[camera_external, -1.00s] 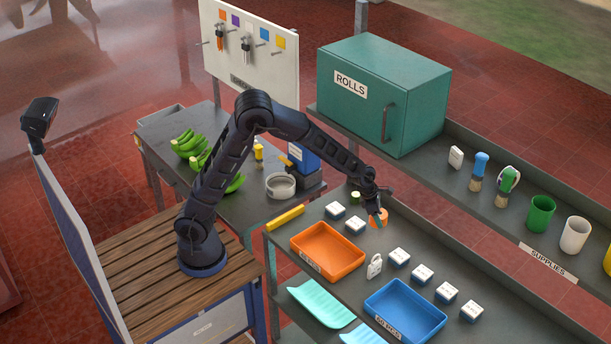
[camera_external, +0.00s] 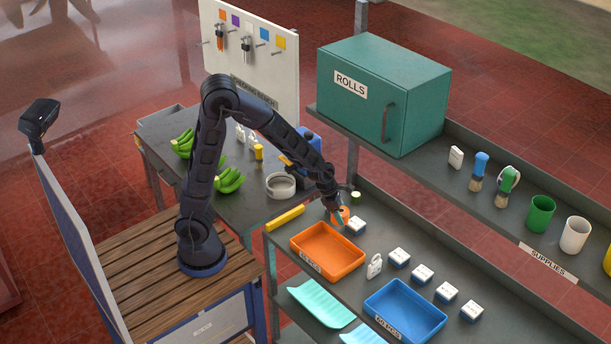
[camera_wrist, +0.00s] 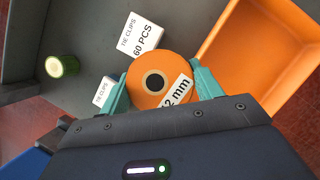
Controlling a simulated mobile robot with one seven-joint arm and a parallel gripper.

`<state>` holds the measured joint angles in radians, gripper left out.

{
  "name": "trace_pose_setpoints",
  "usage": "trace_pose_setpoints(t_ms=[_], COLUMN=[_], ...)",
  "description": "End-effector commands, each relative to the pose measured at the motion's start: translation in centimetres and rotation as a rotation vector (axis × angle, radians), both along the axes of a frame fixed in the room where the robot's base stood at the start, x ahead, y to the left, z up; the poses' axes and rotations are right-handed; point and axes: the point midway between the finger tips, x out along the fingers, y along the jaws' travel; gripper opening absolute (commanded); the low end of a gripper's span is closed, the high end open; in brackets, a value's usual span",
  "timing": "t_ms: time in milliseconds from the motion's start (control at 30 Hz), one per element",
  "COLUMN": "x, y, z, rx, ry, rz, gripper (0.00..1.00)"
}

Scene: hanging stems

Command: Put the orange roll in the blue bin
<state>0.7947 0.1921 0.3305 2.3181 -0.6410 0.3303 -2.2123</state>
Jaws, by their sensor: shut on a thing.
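The orange roll (camera_external: 343,213) is held in my gripper (camera_external: 337,214), just behind the orange bin (camera_external: 327,249) in the outside view. In the wrist view the roll (camera_wrist: 145,94) shows its dark centre hole and a white label ending in "2 mm". The teal fingers of my gripper (camera_wrist: 162,88) press on both its sides. Its height above the shelf is hard to tell. The blue bin (camera_external: 405,311) lies further right and nearer the camera, with its inside empty. The orange bin also looks empty and shows in the wrist view (camera_wrist: 255,45).
Tie-clip boxes (camera_external: 355,225) stand beside the roll; several more boxes (camera_external: 399,257) and a white padlock-shaped item (camera_external: 374,266) lie between the bins and the back. A green stub (camera_wrist: 62,66) lies nearby. The teal ROLLS cabinet (camera_external: 420,85) stands on the upper shelf.

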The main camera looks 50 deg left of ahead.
Motion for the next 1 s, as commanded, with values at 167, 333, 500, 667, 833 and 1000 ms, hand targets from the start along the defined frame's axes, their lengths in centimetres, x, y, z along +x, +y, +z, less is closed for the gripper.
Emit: trace_pose_setpoints(t_ms=[167, 333, 500, 667, 833, 1000], x=[0.9, 1.4, 0.9, -0.6, -3.0, -6.3], y=[-4.3, -11.2, -18.4, -25.1, -31.9, -38.1], z=[1.2, 3.1, 5.2, 7.0, 9.1, 11.0], rx=[-0.009, -0.018, -0.024, -0.025, -0.021, -0.014], ry=[-0.004, -0.003, -0.002, 0.0, 0.0, 0.0], rz=[-0.068, -0.178, -0.292, -0.396, -0.504, -0.606], gripper=[0.38, 0.38, 0.38, 0.38, 0.38, 0.38])
